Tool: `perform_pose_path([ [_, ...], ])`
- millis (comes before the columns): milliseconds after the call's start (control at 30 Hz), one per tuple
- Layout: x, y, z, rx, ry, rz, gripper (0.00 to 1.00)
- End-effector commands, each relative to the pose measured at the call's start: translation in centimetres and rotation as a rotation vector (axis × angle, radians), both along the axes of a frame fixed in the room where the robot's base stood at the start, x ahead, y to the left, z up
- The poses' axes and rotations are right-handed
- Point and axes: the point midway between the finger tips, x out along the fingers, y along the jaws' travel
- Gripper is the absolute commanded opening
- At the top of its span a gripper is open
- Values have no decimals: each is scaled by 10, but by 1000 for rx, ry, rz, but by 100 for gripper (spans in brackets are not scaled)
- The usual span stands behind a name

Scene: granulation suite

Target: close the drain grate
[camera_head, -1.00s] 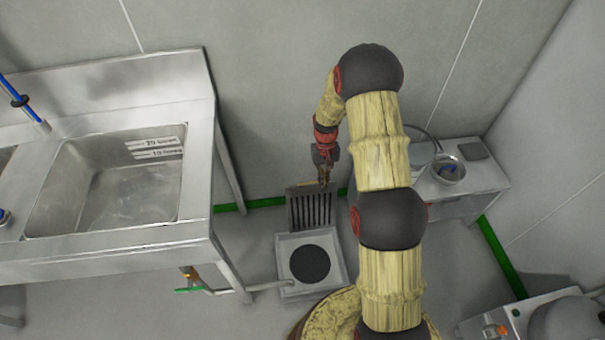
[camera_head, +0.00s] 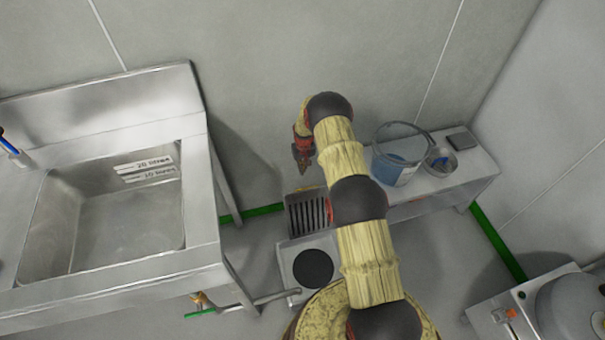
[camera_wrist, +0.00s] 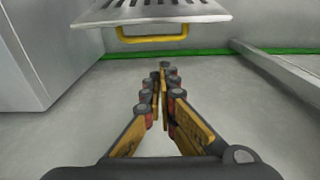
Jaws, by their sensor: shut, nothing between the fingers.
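The drain grate (camera_head: 308,214) is a grey slotted metal plate, raised at the far side of the drain pan (camera_head: 284,262), which has a round black opening (camera_head: 313,268). The pan is uncovered. In the wrist view the grate (camera_wrist: 150,12) crosses the top of the picture, with its yellow handle (camera_wrist: 152,36) hanging below its edge. My gripper (camera_head: 303,172) is just beyond the grate's upper edge, on the wall side. In the wrist view my gripper (camera_wrist: 163,80) has its fingers together and empty, pointing toward the handle, with a visible gap between them.
A steel sink (camera_head: 115,220) stands at the left, with a drain pipe (camera_head: 262,299) reaching toward the pan. At the right a low bench (camera_head: 455,178) holds a clear bucket (camera_head: 397,160) and a small bowl (camera_head: 440,161). The wall (camera_head: 250,90) is close behind my gripper.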

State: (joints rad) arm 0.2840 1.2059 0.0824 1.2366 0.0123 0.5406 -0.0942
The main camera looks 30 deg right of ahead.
Motion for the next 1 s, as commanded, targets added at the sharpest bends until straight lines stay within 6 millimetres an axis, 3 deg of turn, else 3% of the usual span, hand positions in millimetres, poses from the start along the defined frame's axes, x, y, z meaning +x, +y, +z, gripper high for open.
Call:
perform_pose_path([
  [200,2,0,-45,0,2,0,0],
  [467,5,-1,-85,0,2,0,0],
  [1000,-32,7,-72,0,1,0,0],
])
